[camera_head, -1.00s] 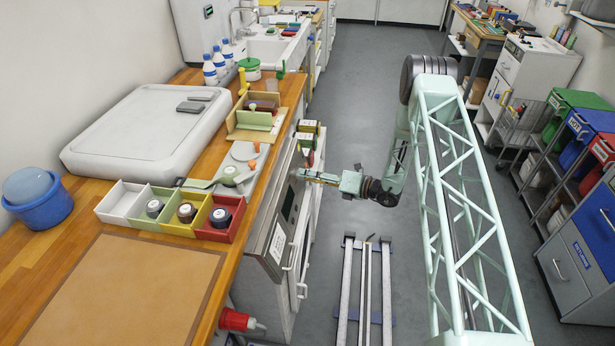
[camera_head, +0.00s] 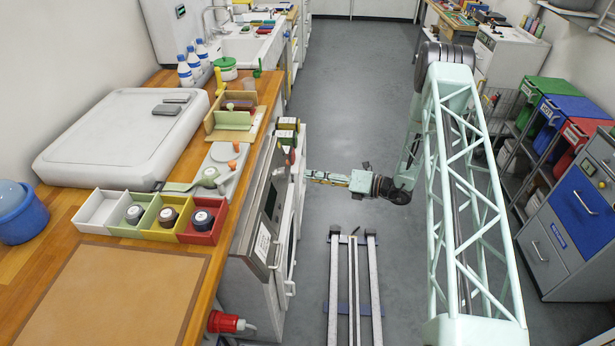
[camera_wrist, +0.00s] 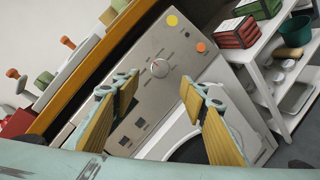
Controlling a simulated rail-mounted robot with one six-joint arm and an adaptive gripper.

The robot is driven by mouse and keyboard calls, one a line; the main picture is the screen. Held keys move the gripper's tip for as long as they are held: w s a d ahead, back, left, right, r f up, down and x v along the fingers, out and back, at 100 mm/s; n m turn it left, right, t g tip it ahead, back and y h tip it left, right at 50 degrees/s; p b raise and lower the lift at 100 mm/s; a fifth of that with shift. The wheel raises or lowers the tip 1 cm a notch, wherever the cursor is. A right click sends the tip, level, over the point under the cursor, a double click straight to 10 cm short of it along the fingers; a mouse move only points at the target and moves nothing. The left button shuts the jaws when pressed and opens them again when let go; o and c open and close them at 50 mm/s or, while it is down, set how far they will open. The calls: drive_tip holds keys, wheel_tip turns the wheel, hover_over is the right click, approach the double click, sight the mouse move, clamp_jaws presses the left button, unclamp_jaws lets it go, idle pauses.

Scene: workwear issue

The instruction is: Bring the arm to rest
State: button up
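My arm reaches out over the aisle floor. In the head view my gripper (camera_head: 312,177) points left at the front of the white and grey machine (camera_head: 264,225) under the bench, at about the height of its upper part. The wrist view shows the gripper (camera_wrist: 160,108) open, its two yellow-padded fingers well apart with nothing between them. Behind the fingers is the machine's front panel (camera_wrist: 150,85) with a round knob, yellow and orange buttons and part of a round door. The fingers appear clear of the panel.
The wooden bench (camera_head: 262,95) on the left carries a grey-white lidded case (camera_head: 120,130), small coloured bins (camera_head: 200,238) and bottles. A floor rail (camera_head: 335,290) runs below my arm. Shelves with coloured bins (camera_head: 565,85) stand right. The aisle floor (camera_head: 340,80) between is clear.

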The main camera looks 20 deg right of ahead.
drive_tip(key=shift+s+d+r, duration=0.1)
drive_tip(key=shift+s+d, duration=0.2)
drive_tip(key=shift+r, duration=0.15)
idle(0.4)
